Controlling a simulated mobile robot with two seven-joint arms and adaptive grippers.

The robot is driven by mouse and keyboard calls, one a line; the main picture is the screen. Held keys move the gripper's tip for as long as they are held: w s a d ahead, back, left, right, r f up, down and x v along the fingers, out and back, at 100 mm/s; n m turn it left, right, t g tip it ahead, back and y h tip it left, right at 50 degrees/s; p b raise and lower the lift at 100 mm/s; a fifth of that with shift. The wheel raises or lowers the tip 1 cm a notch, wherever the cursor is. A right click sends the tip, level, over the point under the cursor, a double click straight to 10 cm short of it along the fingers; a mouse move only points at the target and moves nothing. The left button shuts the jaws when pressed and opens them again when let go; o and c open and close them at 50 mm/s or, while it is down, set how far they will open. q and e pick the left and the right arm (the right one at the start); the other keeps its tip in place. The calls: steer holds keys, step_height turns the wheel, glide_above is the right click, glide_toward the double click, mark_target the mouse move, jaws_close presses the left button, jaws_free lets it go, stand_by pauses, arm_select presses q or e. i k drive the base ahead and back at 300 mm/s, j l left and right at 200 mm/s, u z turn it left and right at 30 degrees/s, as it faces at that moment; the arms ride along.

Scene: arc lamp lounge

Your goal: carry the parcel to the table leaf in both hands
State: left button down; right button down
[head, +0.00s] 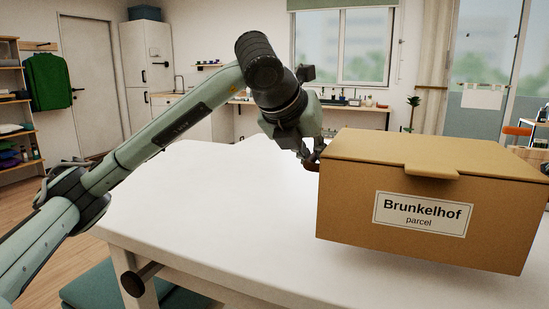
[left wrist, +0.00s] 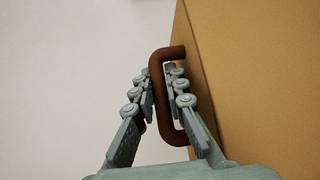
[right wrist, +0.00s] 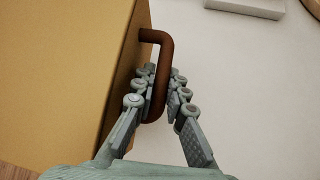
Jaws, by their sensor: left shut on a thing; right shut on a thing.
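The parcel (head: 345,222) is a brown cardboard box with a closed lid and a white label reading "Brunkelhof parcel". In the head view it is at the right, over the white table (head: 190,200), and its underside appears a little above the top. My left gripper (head: 311,160) is at the box's left side. In the left wrist view my left gripper (left wrist: 157,90) is shut on a brown handle (left wrist: 158,62) on the box (left wrist: 245,80). In the right wrist view my right gripper (right wrist: 160,92) is shut on the other handle (right wrist: 163,60). My right gripper is hidden in the head view.
The white tabletop left of and behind the box is clear. A teal seat (head: 100,284) stands at the table's near left edge. In the right wrist view a pale block (right wrist: 250,7) and part of a round-edged thing lie at the top. A counter (head: 345,105) runs along the back.

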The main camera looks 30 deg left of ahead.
mark_target(130, 177)
steer(key=j, duration=0.8)
steer(key=i+j, duration=0.1)
steer(key=j, duration=1.5)
steer(key=i+j+u, duration=0.1)
steer(key=j, duration=0.7)
steer(key=i+j, duration=0.1)
steer(key=j, duration=0.7)
